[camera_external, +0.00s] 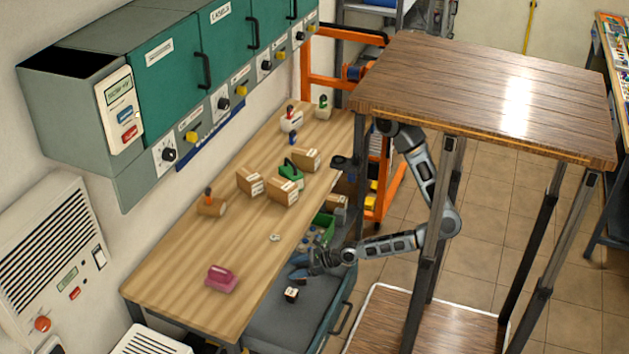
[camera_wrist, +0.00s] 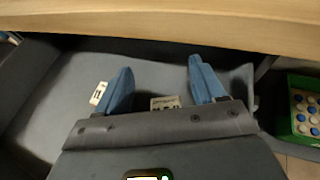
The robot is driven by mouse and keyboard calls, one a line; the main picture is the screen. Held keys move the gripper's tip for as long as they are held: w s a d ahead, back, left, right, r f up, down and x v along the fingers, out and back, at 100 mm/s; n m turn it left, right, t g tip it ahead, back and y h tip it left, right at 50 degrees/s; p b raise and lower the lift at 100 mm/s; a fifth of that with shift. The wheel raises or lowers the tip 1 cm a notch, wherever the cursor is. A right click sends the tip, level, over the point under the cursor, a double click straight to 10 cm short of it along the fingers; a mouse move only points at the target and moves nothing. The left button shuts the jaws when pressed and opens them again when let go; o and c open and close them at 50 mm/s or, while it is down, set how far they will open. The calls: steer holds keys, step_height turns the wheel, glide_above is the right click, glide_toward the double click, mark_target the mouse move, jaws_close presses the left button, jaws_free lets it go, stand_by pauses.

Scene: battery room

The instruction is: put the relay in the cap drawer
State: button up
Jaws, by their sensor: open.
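My gripper (camera_external: 303,266) is open above the pulled-out grey drawer (camera_external: 268,325) under the workbench. In the wrist view my gripper's blue fingers (camera_wrist: 161,66) stand apart over the drawer floor (camera_wrist: 75,110). A pale labelled thing (camera_wrist: 165,103) shows low between the fingers, partly hidden by the gripper body. I cannot tell whether it is the relay, or whether the fingers touch it. A small dark block with a white face (camera_external: 291,294) lies in the drawer; in the wrist view a white-faced piece (camera_wrist: 98,93) shows left of the left finger.
The wooden workbench (camera_external: 180,270) overhangs behind the drawer. It holds several boxes, figures and a pink block (camera_external: 221,278). A green bin with blue and white caps (camera_wrist: 303,110) stands right of the drawer. A tall wooden-topped table (camera_external: 480,95) stands close to my arm.

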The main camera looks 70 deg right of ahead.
steer(key=b+v, duration=0.1)
steer(key=v, duration=1)
steer(key=shift+s+d, duration=0.2)
steer(key=shift+s, duration=0.15)
